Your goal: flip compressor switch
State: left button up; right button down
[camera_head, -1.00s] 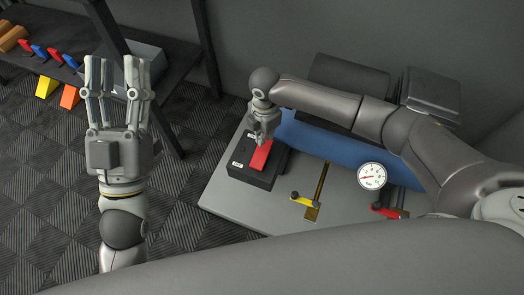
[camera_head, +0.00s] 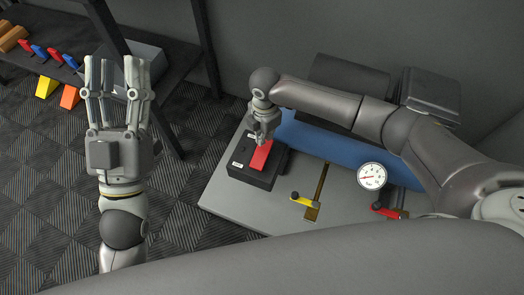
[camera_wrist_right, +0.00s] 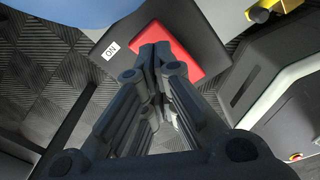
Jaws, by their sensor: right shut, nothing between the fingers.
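The compressor switch is a red rocker (camera_head: 261,156) on a black box (camera_head: 272,174) at the left end of a grey platform (camera_head: 228,199). My right gripper (camera_head: 262,140) is shut and empty, at the far end of the red rocker. In the right wrist view its fingertips (camera_wrist_right: 155,52) overlap the red rocker (camera_wrist_right: 181,57), beside a white ON label (camera_wrist_right: 111,50) on the black box. I cannot tell for sure whether they touch it. My left gripper (camera_head: 117,68) is open and empty, raised over the floor at the left, away from the switch.
A blue tank (camera_head: 330,148) lies behind the switch box. A yellow-handled valve (camera_head: 304,202), a pressure gauge (camera_head: 371,176) and a red-handled valve (camera_head: 385,210) stand to the right. A dark shelf (camera_head: 175,80) with coloured pieces is at the left.

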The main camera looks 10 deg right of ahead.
pick_arm(q)
jog(key=shift+s+r, duration=0.3)
pick_arm(e)
jog(key=shift+f, duration=0.25)
pick_arm(q)
jog(key=shift+s+r+t+h, duration=0.1)
jog(key=shift+r+t+h, duration=0.1)
jog(key=shift+t+h, duration=0.15)
pick_arm(e)
jog(key=shift+f, duration=0.1)
pick_arm(q)
jog(key=shift+s+r, duration=0.1)
jog(key=shift+r, duration=0.05)
pick_arm(e)
jog(key=shift+f, duration=0.1)
